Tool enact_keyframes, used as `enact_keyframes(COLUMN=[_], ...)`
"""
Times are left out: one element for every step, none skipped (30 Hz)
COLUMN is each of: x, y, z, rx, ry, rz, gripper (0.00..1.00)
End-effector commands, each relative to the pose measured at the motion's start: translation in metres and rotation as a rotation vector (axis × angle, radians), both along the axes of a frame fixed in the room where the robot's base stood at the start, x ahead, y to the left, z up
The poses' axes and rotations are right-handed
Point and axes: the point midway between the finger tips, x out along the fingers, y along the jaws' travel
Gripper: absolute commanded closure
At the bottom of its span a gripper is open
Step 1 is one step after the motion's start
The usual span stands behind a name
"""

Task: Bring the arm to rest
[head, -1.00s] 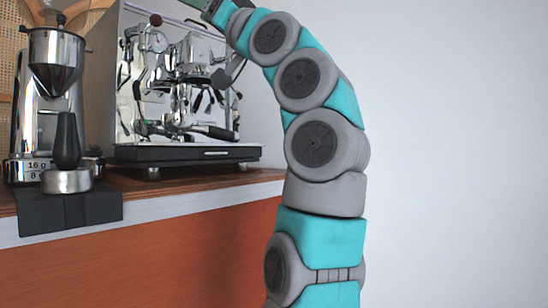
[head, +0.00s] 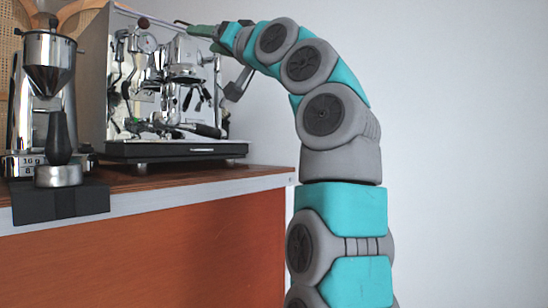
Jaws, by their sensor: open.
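My gripper (head: 193,27) is at the upper end of my teal and grey arm (head: 330,130) in the head view. It points left, in front of or above the top right part of the chrome espresso machine (head: 125,85); I cannot tell how far apart they are. The gripper is open, with nothing seen between its fingers. The arm rises from the bottom right of the view and bends over to the left at the top.
A coffee grinder (head: 50,80) stands left of the machine on the wooden counter (head: 190,178). The right side shows only a bare pale wall.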

Motion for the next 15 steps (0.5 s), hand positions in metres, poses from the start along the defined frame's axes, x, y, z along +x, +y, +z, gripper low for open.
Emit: enact_keyframes(x=[0.007, 0.013, 0.020, 0.025, 0.030, 0.037, 0.042, 0.046, 0.050, 0.054, 0.056, 0.060, 0.060, 0.062, 0.063], y=[-0.001, -0.001, -0.003, -0.004, -0.005, -0.007, -0.008, -0.009, -0.011, -0.013, -0.014, -0.016, -0.019, -0.022, -0.024], z=[-0.007, -0.013, -0.021, -0.028, -0.036, -0.048, -0.058, -0.068, -0.081, -0.091, -0.102, -0.118, -0.128, -0.140, -0.156], rx=[-0.017, -0.030, -0.047, -0.062, -0.078, -0.100, -0.120, -0.137, -0.161, -0.180, -0.199, -0.225, -0.242, -0.261, -0.287], ry=[0.031, 0.053, 0.082, 0.105, 0.133, 0.168, 0.198, 0.225, 0.259, 0.288, 0.313, 0.352, 0.375, 0.402, 0.438], rz=[-0.007, -0.012, -0.020, -0.026, -0.032, -0.041, -0.048, -0.054, -0.063, -0.069, -0.076, -0.084, -0.090, -0.097, -0.105], gripper=[0.37, 0.37, 0.37, 0.37, 0.37, 0.37, 0.37, 0.37, 0.37, 0.37, 0.37, 0.37, 0.37, 0.37, 0.37])
